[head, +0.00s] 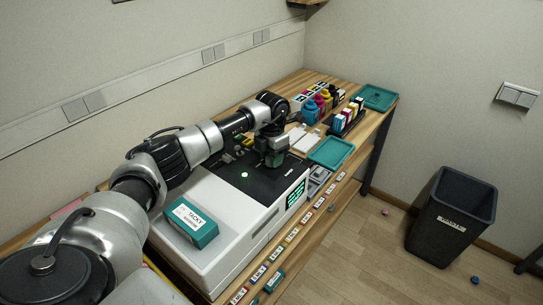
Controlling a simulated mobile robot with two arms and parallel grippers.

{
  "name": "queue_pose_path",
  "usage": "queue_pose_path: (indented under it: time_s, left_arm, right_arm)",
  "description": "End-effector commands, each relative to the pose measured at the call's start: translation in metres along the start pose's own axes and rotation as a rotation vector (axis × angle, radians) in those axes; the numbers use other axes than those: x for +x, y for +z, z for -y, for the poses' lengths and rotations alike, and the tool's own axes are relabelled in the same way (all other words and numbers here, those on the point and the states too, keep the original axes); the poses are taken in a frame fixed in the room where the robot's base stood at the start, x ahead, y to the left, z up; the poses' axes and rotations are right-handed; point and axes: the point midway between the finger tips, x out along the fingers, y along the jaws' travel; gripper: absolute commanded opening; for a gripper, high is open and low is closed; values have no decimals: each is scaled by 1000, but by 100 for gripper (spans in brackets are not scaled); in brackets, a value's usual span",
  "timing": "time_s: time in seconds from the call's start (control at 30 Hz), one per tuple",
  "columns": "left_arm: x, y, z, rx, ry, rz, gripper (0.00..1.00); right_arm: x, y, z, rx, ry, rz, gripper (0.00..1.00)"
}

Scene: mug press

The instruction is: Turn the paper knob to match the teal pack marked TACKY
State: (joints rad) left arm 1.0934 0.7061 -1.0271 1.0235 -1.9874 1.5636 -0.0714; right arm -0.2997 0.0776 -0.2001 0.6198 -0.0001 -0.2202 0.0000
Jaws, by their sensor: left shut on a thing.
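The teal pack marked TACKY (191,222) lies on the near end of the white machine (225,215), its white label facing up. My left gripper (273,160) points down at the far right part of the machine's black top panel (238,187). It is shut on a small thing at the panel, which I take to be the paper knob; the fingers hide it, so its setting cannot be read. A screen with green lines (296,193) is on the machine's front. My right gripper is out of view.
Behind the machine stand coloured bottles (313,108), a dark rack of cartridges (347,117) and two teal trays (331,151) (378,97). Small labels line the table's front edge (320,203). A dark bin (451,217) stands on the floor at right.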

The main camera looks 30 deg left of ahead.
Motion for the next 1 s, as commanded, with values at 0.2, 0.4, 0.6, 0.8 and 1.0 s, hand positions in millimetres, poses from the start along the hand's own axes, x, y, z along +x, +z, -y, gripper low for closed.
queue_pose_path:
  time_s: [0.2,0.4,0.6,0.8,1.0]
  left_arm:
    - [-1,0,-1,-205,2,0,14]
    - [-2,0,-1,-395,1,1,14]
    - [-2,0,-1,-585,0,2,14]
    - [-2,0,-1,-773,1,1,14]
    - [-2,0,-1,-945,0,2,14]
  right_arm:
    - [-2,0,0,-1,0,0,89]
    - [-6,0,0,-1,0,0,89]
    - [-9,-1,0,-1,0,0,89]
    - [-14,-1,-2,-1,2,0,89]
    - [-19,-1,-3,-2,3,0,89]
